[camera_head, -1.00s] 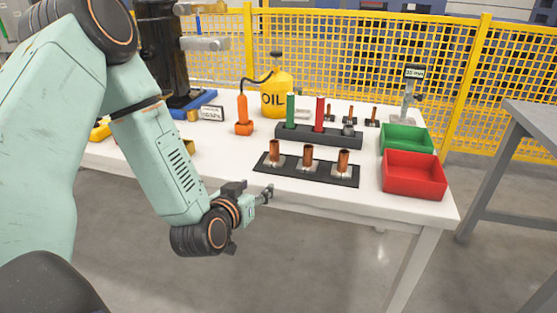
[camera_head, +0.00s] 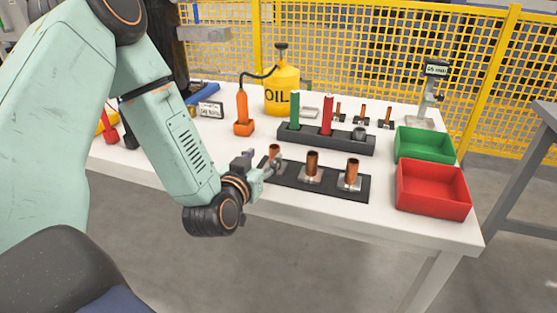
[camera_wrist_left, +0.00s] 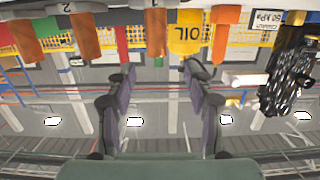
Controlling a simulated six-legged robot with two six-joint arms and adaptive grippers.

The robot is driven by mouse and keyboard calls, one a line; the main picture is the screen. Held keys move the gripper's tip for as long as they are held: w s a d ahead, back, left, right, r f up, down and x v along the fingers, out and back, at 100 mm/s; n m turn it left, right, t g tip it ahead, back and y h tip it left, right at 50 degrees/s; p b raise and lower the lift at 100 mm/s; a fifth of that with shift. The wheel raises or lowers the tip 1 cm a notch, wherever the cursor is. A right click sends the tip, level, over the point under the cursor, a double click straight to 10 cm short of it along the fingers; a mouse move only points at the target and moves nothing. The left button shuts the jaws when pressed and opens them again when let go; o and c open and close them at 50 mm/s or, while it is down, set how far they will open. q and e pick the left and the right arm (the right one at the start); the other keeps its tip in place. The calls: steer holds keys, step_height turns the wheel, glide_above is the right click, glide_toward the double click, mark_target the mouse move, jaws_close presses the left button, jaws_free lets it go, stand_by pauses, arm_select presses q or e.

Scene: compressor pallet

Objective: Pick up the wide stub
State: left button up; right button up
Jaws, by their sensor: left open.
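Three upright copper stubs stand in a row on a black rack (camera_head: 335,185) near the table's front: a left one (camera_head: 274,150), a middle one (camera_head: 312,162) and a right one (camera_head: 352,171). I cannot tell for certain which is the wide stub. My left gripper (camera_head: 273,168) is open in front of the left stub, hiding its lower part. The upside-down left wrist view shows the open, empty fingers (camera_wrist_left: 158,70), with copper stubs (camera_wrist_left: 87,38) beyond them at the top. My right gripper is not in view.
Behind the rack stands a dark holder (camera_head: 340,141) with a green and a red tube. A green bin (camera_head: 425,147) and a red bin (camera_head: 433,190) are at right. An orange bottle (camera_head: 243,115) and a yellow oil can (camera_head: 283,90) stand behind. Smaller copper pieces (camera_head: 363,113) are at the back.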

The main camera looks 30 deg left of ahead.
mark_target(272, 151)
arm_select(q)
steer(key=shift+w+a+f, duration=0.2)
steer(key=shift+w+a, duration=0.2)
steer(key=shift+w+a+b, duration=0.1)
steer(key=shift+w+b, duration=0.25)
steer(key=shift+b, duration=0.1)
steer(key=shift+w, duration=0.4)
steer(key=x, duration=0.1)
steer(key=b+x, duration=0.2)
steer(key=x, duration=0.1)
steer(key=shift+w+d+f, duration=0.15)
steer(key=shift+d+f, duration=0.05)
steer(key=shift+d, duration=0.2)
steer(key=shift+w+b, duration=0.3)
steer(key=shift+w, duration=0.15)
jaws_close()
steer(key=shift+r, duration=0.1)
